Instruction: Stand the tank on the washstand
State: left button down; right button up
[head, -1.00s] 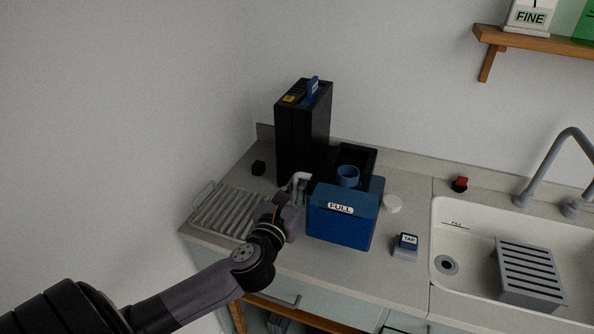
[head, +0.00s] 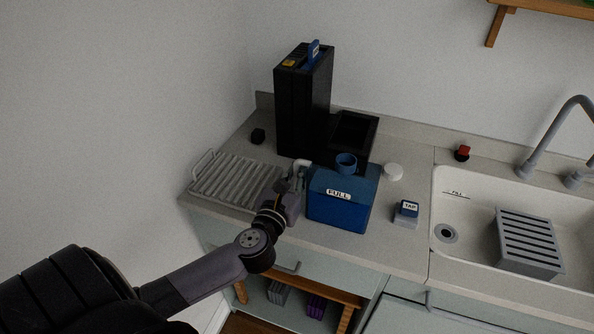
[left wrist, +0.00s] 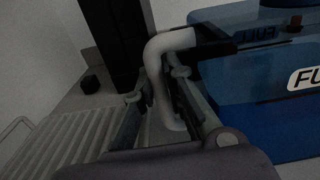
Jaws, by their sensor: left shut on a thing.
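The blue tank (head: 338,208) has a white FULL label on its front and a blue round neck (head: 346,163) on top. It is just in front of the black machine (head: 303,100) and its open black bay (head: 352,135). My left gripper (head: 298,182) is at the tank's left side, shut on its white handle (left wrist: 154,75) in the left wrist view. The tank looks upright; whether its base touches the counter I cannot tell. The pale counter with the sink basin (head: 480,181) seems to be the washstand (head: 400,255). My right gripper is not in view.
A ribbed draining rack (head: 235,182) lies to the left. The sink holds a slotted grey box (head: 528,240) under a grey tap (head: 560,130).

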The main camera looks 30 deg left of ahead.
pick_arm(q)
jog(key=c, duration=2.1)
grip_release()
jog(key=shift+f, duration=0.1)
jog(key=o, duration=0.4)
jog(key=shift+s, duration=0.1)
jog(key=shift+o, duration=0.2)
jog(key=shift+s, duration=0.1)
jog(key=b+v, duration=0.2)
jog(key=v, duration=0.9)
jog(key=shift+s, duration=0.35)
jog(key=shift+d, duration=0.1)
